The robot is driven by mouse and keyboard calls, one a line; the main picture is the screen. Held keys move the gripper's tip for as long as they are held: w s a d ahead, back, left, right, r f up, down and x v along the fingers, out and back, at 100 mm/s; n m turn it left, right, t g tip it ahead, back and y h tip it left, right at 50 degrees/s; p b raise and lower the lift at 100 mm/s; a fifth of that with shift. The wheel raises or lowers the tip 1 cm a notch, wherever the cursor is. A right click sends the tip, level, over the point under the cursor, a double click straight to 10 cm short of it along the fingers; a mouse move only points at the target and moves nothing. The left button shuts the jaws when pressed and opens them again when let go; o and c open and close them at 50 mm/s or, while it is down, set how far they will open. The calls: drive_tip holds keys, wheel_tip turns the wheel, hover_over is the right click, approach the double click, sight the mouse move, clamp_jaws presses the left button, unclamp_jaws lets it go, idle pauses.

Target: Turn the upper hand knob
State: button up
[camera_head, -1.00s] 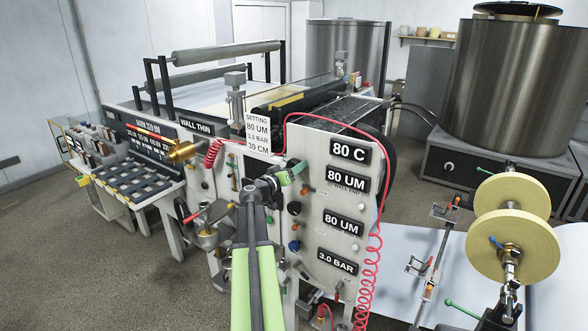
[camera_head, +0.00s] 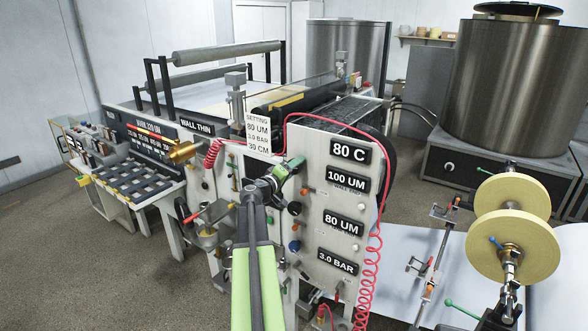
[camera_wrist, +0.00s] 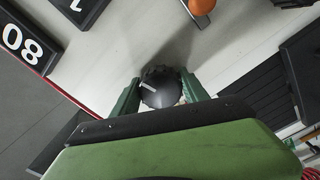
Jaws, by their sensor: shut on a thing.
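My gripper (camera_head: 284,176) is at the upper part of the white control panel (camera_head: 318,150), beside the display (camera_head: 347,181) reading 100 UM. In the wrist view, the upper hand knob (camera_wrist: 160,87) is a round black knob with a white pointer mark, tilted toward the upper left. The green fingers of my gripper (camera_wrist: 161,92) are shut on it from both sides. In the head view my gripper and arm hide the knob.
A second dark knob (camera_head: 294,208) and a blue knob (camera_head: 295,246) sit lower on the panel. A setting card (camera_head: 257,135) lists 80 UM, 3.0 BAR and 30 CM. A red coiled hose (camera_head: 368,285) hangs along the panel's right edge.

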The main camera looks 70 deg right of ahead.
drive_tip(key=shift+n, duration=0.5)
drive_tip(key=o, duration=1.4)
drive_tip(key=shift+d, duration=0.1)
drive_tip(key=shift+c, duration=0.2)
drive_tip(key=v, duration=1.7)
drive_tip(key=shift+a, duration=0.3)
drive_tip(key=shift+w, duration=0.1)
